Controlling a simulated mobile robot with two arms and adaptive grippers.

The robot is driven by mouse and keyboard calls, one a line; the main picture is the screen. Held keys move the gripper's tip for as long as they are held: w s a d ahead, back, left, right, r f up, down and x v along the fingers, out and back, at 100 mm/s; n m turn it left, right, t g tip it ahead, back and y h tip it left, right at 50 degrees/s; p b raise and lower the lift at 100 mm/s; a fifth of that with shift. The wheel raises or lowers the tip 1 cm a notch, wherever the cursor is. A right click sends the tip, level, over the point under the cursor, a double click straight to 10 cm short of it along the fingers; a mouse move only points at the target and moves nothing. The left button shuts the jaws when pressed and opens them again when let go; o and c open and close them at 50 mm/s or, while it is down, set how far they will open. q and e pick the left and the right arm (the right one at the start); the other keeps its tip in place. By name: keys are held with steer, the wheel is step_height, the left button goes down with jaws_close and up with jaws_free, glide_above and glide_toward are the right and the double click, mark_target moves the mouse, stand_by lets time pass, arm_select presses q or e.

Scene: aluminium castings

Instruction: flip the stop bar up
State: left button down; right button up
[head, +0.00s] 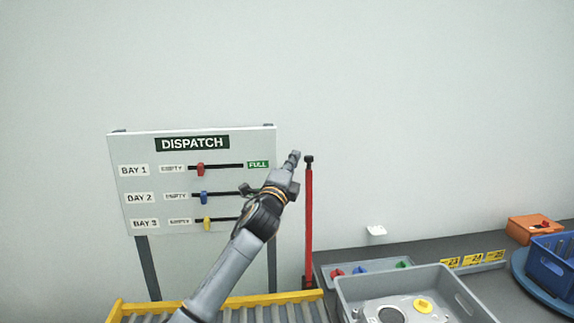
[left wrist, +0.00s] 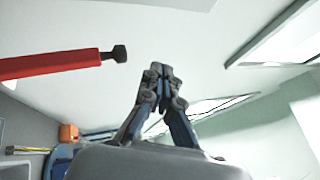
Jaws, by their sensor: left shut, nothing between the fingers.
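The stop bar (head: 309,215) is a red bar with a black tip, standing upright at the right end of the roller conveyor in the head view. In the left wrist view the red bar (left wrist: 50,66) comes in from the left edge, its black end left of the fingers. My left gripper (head: 293,157) is shut and empty, just left of the bar's black top in the head view. Its fingertips (left wrist: 158,70) meet in the left wrist view, with a gap to the bar. My right gripper is not in view.
A dispatch board (head: 192,143) with sliders stands behind my left arm. The roller conveyor (head: 250,314) with yellow rails lies below. At right, a dark bench holds a grey crate (head: 465,298), a blue bin (head: 552,262) and an orange box (head: 530,227). The wall above is clear.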

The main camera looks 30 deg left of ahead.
arm_select(q)
steer(key=s+r+b, duration=0.1)
steer(key=s, duration=0.4)
steer(key=shift+s+d+r, duration=0.35)
steer(key=shift+s+d, duration=0.05)
steer(key=shift+d, duration=0.05)
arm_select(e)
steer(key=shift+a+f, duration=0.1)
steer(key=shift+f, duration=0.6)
arm_select(q)
steer(key=shift+s+r, duration=0.1)
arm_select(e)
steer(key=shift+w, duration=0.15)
